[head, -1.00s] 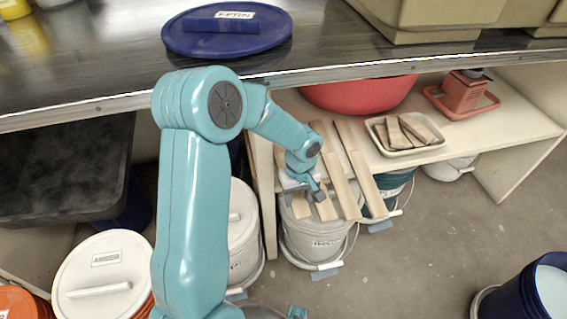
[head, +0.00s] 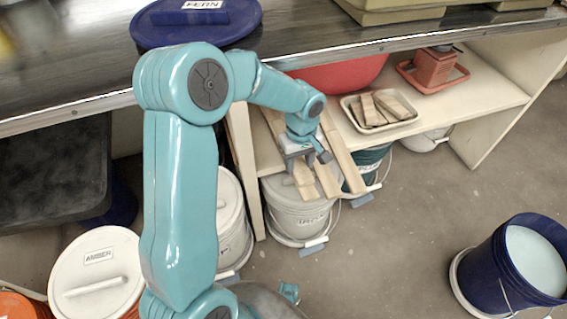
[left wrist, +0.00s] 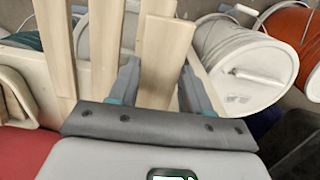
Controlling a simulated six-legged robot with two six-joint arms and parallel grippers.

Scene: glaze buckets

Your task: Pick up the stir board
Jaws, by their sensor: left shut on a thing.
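Several pale wooden stir boards lie side by side, running from the low shelf out over a grey-lidded bucket (head: 300,222). In the left wrist view my left gripper (left wrist: 160,84) has a finger on each side of the stir board (left wrist: 166,48). My right gripper is not in view.
The low shelf (head: 485,105) holds a red bowl (head: 345,76), a tray (head: 395,122) of wooden blocks and a red stand (head: 433,70). The counter edge is above it. A blue bucket (head: 487,275) stands at right. Open floor lies between.

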